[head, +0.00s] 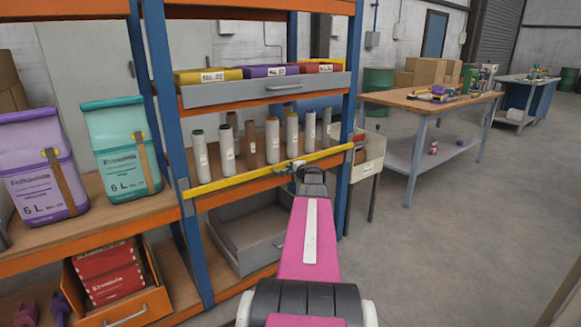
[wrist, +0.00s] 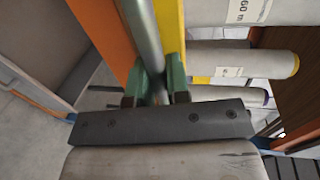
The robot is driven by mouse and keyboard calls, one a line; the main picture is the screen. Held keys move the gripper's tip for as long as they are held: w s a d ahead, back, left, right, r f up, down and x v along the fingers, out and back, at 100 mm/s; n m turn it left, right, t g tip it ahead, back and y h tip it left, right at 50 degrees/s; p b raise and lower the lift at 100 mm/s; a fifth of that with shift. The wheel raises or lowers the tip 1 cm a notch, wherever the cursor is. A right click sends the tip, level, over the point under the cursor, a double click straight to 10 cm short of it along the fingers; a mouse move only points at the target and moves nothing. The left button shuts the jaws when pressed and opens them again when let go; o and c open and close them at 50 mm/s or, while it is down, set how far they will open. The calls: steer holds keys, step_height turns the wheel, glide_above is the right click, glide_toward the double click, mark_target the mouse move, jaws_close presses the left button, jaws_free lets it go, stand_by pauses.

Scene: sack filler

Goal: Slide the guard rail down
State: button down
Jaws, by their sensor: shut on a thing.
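The yellow guard rail (head: 238,180) runs across the front of the middle shelf bay, in front of a row of upright tubes, and slopes slightly in the picture. My gripper (head: 297,167) is at the rail, right of its middle. In the wrist view my green-tipped fingers (wrist: 154,88) are shut on a grey round bar (wrist: 143,36) that runs alongside the yellow rail (wrist: 171,35). The bar looks like part of the rail, but its attachment is hidden. An orange shelf edge (wrist: 103,35) lies on the bar's other side.
Upright tubes (head: 227,147) stand just behind the rail. A grey drawer (head: 263,88) is above, and an open grey bin (head: 247,240) sits below. Blue posts (head: 162,90) flank the bay. Purple (head: 38,170) and teal (head: 118,150) sacks stand left.

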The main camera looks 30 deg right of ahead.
step_height(320, 180, down, 8)
steer(key=shift+r, duration=0.25)
steer(key=c, duration=1.1)
jaws_free()
steer(key=shift+f, duration=0.1)
steer(key=v, duration=1)
steer(key=shift+s, duration=0.4)
steer(key=shift+d, duration=0.1)
